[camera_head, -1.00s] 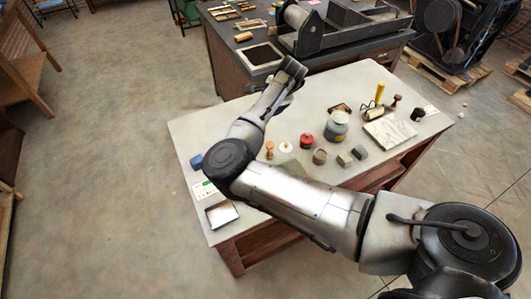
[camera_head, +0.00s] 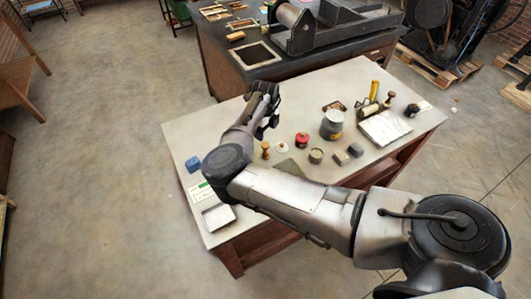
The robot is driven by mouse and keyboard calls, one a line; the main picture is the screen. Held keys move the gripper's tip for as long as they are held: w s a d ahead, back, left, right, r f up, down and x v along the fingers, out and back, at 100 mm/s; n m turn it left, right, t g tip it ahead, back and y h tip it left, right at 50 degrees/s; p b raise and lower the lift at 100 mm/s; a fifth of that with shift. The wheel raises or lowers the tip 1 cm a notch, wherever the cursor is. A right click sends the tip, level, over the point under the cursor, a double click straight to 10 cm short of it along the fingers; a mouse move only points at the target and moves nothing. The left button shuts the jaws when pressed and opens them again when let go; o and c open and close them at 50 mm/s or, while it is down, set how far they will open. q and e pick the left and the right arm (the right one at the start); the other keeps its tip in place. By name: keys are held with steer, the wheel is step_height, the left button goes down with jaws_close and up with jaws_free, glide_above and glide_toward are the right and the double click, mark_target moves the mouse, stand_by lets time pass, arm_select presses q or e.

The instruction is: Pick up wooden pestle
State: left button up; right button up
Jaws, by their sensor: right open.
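A small turned wooden piece (camera_head: 265,150), light brown and upright, stands on the pale table top (camera_head: 205,130). A second turned wooden piece (camera_head: 389,99), darker, stands at the table's back right. Both are small here, and I cannot tell for certain which is the pestle. My right gripper (camera_head: 270,117) is open over the back left part of the table, just behind the light wooden piece and apart from it. Nothing shows between its fingers. My left gripper is out of view.
A red tin (camera_head: 302,139), a grey jar (camera_head: 332,124), a round tin (camera_head: 316,156) and small blocks (camera_head: 355,150) stand right of the light wooden piece. A blue block (camera_head: 193,163) and a metal tray (camera_head: 218,216) lie left. A dark press bench (camera_head: 220,75) stands behind.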

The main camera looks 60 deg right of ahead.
mark_target(266, 144)
step_height(266, 144, down, 4)
steer(key=shift+f, duration=0.25)
steer(key=shift+d+f+b, duration=0.1)
steer(key=shift+f+b, duration=0.3)
steer(key=shift+f, duration=2.45)
steer(key=c, duration=1)
steer(key=shift+r, duration=0.1)
